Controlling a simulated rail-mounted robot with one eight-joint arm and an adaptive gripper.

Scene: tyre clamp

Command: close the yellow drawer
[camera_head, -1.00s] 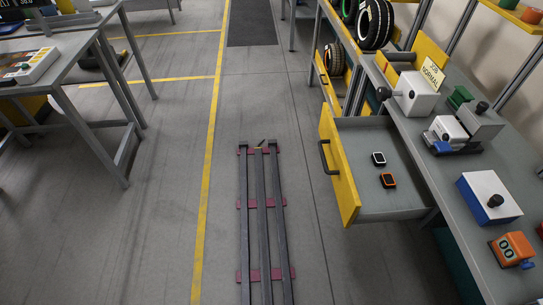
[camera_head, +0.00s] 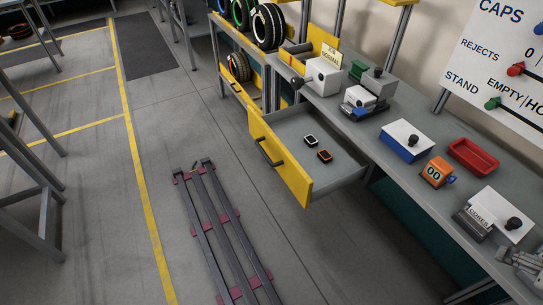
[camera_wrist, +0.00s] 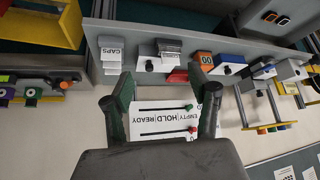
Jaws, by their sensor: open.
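The yellow drawer (camera_head: 280,157) hangs pulled out from the front of the grey bench, with its yellow front panel and dark handle (camera_head: 270,152) facing left. Two small devices, one white-rimmed (camera_head: 310,140) and one orange-rimmed (camera_head: 325,155), lie inside on its grey floor. My gripper (camera_wrist: 166,92) is open and empty in the wrist view, its two dark fingers apart in front of a white sign reading HOLD and READY (camera_wrist: 165,120). The gripper is away from the drawer.
On the bench stand a blue-and-white box (camera_head: 406,142), an orange counter (camera_head: 436,172), a red tray (camera_head: 474,155) and a CORES box (camera_head: 495,215). Tyres (camera_head: 268,26) stand behind the drawer. Floor rails (camera_head: 222,230) run left of it.

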